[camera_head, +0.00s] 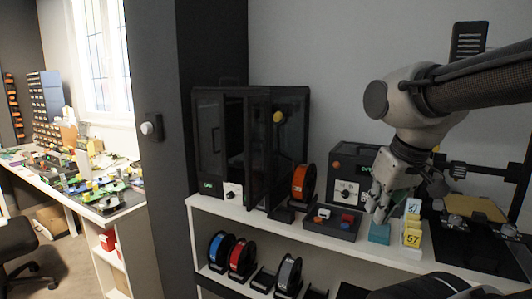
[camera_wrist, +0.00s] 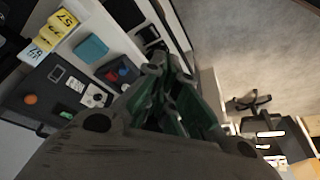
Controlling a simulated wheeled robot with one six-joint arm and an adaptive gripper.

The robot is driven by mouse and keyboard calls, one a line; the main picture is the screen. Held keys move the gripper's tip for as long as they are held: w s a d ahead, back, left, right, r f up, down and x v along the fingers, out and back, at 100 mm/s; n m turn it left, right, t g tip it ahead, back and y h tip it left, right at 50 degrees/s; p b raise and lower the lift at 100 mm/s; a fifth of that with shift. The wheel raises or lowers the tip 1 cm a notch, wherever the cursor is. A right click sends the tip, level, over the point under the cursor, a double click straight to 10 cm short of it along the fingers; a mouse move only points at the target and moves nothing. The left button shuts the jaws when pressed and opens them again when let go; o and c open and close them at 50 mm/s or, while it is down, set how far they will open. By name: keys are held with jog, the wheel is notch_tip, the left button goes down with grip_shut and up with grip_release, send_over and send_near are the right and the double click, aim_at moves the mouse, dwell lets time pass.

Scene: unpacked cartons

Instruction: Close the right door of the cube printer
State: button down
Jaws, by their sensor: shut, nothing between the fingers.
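The cube printer (camera_head: 208,135) is a black, dark-glazed enclosure standing on the white shelf in the head view. Its right door (camera_head: 259,150) appears swung out toward the front, as a dark framed panel standing at an angle to the front face. The exact opening angle is hard to tell. My gripper (camera_head: 376,212) is well to the right of the printer, pointing down above a teal block (camera_head: 379,234). It is shut and empty, apart from the door. Its dark green fingers fill the middle of the wrist view (camera_wrist: 168,78), where I cannot make out the printer.
An orange spool (camera_head: 304,183), a tray of small blocks (camera_head: 332,222) and a black control box (camera_head: 346,165) stand between printer and gripper. Yellow number cards (camera_head: 411,232) are right of the gripper. A dark cabinet panel (camera_head: 165,200) stands left of the printer.

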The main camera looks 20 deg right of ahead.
aim_at(264, 152)
jog(key=w+d+r+m+g+y, duration=0.1)
jog(key=w+d+r+m+y, duration=0.1)
jog(key=w+m, duration=0.45)
jog(key=w+d+r+m+y, duration=0.1)
jog(key=w+m+y, duration=0.1)
jog(key=w+m, duration=0.45)
jog(key=w+a+r+m+t+y, duration=0.1)
jog(key=w+a+r+m+y, duration=0.35)
jog(key=w+r+m, duration=0.4)
jog(key=w+a+f+m, duration=0.1)
jog(key=w+a+f, duration=0.1)
jog(key=a, duration=0.3)
jog(key=w+a+f, duration=0.3)
jog(key=a+f, duration=0.2)
jog(key=shift+a+f+m, duration=0.15)
jog(key=shift+a+m, duration=0.2)
jog(key=shift+h, duration=0.35)
